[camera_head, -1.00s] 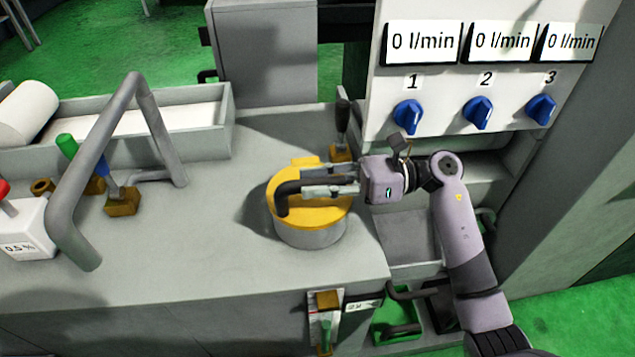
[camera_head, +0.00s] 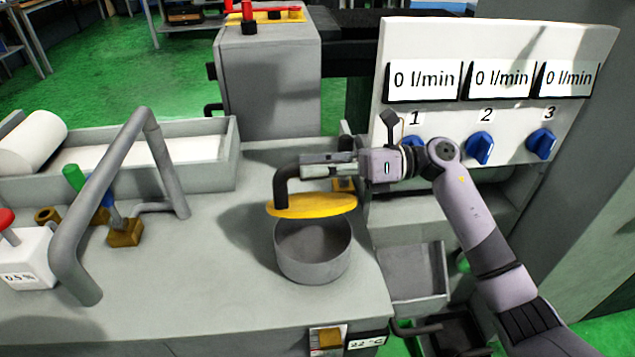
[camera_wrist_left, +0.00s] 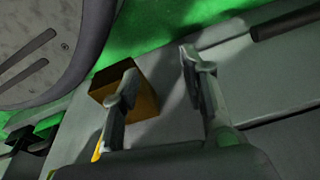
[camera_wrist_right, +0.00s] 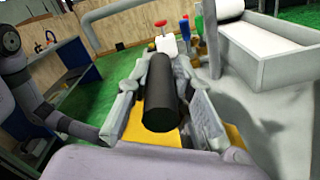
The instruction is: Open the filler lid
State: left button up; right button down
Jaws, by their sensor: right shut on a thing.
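The yellow filler lid (camera_head: 312,206) is raised above the round grey filler opening (camera_head: 312,265), whose hollow inside shows. The lid looks almost level, apart from the rim at the front. My right gripper (camera_head: 303,166) is shut on the lid's dark handle (camera_head: 281,188). In the right wrist view the black handle (camera_wrist_right: 160,100) lies between the two fingers, with the yellow lid (camera_wrist_right: 150,135) beneath. My left gripper (camera_wrist_left: 160,74) shows only in the left wrist view. Its fingers are apart and empty, near an orange-brown block (camera_wrist_left: 128,95).
A bent grey pipe (camera_head: 165,165) rises left of the filler. A trough with a white roll (camera_head: 32,140) stands at the back left. A panel with blue knobs (camera_head: 480,148) stands right. The grey top (camera_head: 215,290) left of the filler is clear.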

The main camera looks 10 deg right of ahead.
jog(key=shift+w+r, duration=0.2)
jog(key=shift+w, duration=0.05)
jog(key=shift+w+m, duration=0.2)
jog(key=shift+m, duration=0.2)
pick_arm(q)
jog(key=shift+s+a+f, duration=0.15)
jog(key=shift+s+f, duration=0.45)
jog(key=shift+s, duration=0.15)
